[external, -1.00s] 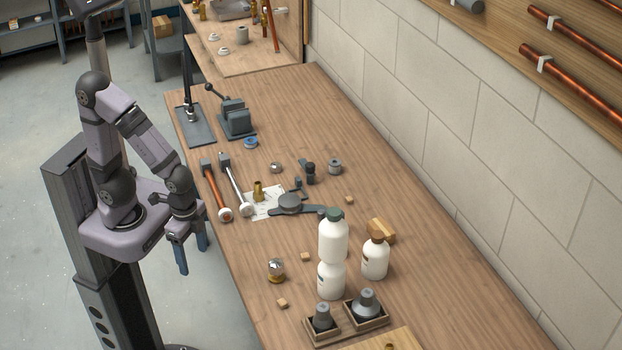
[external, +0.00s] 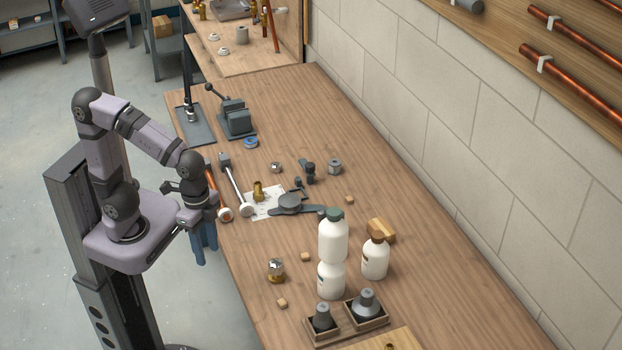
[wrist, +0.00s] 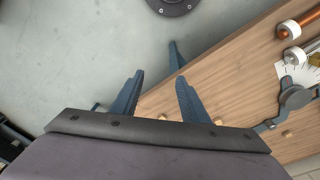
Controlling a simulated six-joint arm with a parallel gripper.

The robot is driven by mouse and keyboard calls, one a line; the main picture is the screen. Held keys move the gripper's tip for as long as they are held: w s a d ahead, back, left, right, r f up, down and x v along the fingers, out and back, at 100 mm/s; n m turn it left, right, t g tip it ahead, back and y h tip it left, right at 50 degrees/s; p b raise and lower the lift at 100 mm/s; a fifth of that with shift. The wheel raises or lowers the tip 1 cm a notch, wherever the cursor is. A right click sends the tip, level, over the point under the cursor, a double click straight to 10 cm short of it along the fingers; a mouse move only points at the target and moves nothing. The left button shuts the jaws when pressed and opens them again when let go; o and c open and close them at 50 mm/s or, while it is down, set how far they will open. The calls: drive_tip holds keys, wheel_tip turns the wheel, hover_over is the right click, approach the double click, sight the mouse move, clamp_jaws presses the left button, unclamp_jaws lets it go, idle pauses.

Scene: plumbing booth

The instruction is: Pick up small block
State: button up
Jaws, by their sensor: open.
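Several small light-wood blocks lie apart on the bench: one near the front edge (external: 282,303), one just behind it (external: 305,257) and one farther back (external: 349,200). My gripper (external: 206,250) hangs with its blue fingers down beside the bench's left edge, empty and well left of the blocks. In the wrist view the fingers (wrist: 160,95) are spread open over the floor and bench edge. One block (wrist: 174,117) shows low between them, and another (wrist: 218,121) shows just right of the right finger. I cannot tell which block is meant.
Two open boxes holding grey parts (external: 322,318) sit at the front. A hammer-like tool (external: 237,190) lies near the left edge. A block-wall bounds the right.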

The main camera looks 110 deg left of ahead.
sight(281, 300)
drive_tip(key=w+a+m+t+h+b, duration=0.2)
drive_tip(key=w+a+m+t+b, duration=0.25)
drive_tip(key=w+b, duration=1.4)
drive_tip(key=shift+t, duration=0.45)
drive_tip(key=shift+s+a+f+b, duration=0.1)
drive_tip(key=shift+s+f+b, duration=0.45)
drive_tip(key=shift+f, duration=0.45)
drive_tip(key=shift+s+a+f+b, duration=0.1)
drive_tip(key=shift+s+f+b, duration=0.2)
drive_tip(key=shift+s+f, duration=0.55)
drive_tip(key=shift+s+a+f+b, duration=0.1)
drive_tip(key=shift+s+f+b, duration=0.35)
drive_tip(key=shift+f, duration=0.75)
drive_tip(key=shift+d+b+x, duration=0.2)
drive_tip(key=shift+x, duration=1.65)
drive_tip(key=shift+d+b+x, duration=0.15)
drive_tip(key=shift+d+x, duration=0.05)
drive_tip(key=shift+x, duration=1.65)
drive_tip(key=shift+r, duration=0.15)
clamp_jaws()
